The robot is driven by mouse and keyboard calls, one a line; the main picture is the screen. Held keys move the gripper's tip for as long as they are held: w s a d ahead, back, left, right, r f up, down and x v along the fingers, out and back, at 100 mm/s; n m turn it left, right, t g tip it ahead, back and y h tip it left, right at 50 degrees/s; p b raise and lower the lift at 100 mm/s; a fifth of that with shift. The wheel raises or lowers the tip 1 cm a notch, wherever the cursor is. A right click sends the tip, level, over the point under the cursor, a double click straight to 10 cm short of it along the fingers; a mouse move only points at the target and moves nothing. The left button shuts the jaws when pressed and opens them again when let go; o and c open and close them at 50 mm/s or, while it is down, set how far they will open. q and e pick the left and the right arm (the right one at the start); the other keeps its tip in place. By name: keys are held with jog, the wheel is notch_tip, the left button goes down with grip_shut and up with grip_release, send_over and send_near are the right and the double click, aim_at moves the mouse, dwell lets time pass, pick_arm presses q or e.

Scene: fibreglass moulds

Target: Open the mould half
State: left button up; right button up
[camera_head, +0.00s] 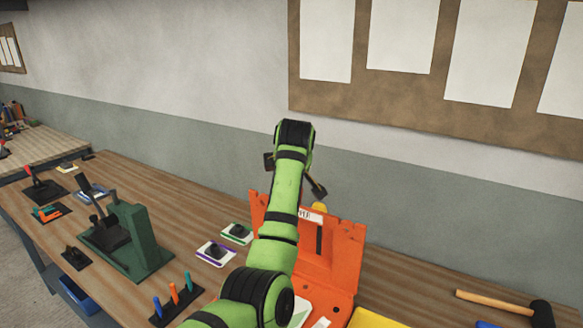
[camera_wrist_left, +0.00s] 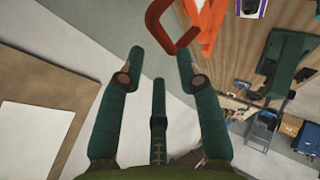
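The orange mould (camera_head: 342,250) stands on the bench behind my green left arm. A panel of it looks raised and leaning back, with a white label (camera_head: 312,215) near its top edge; my arm hides much of it. My left gripper (camera_head: 293,174) is above the panel's top edge, partly hidden by its own wrist. In the left wrist view its dark green fingers (camera_wrist_left: 160,62) are spread and empty. An orange-red loop handle (camera_wrist_left: 158,32) lies just beyond the fingertips, apart from them. The orange mould (camera_wrist_left: 208,22) shows beside it. My right gripper is not in view.
A green clamp-like stand (camera_head: 138,240) and a rack of coloured tools (camera_head: 175,300) stand on the bench to the left. A black-headed mallet (camera_head: 500,302) lies at the right. A yellow object (camera_head: 372,318) is at the front. The wall rises close behind.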

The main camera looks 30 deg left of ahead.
pick_arm(q)
jog(key=v, duration=0.6)
jog(key=shift+s, duration=0.1)
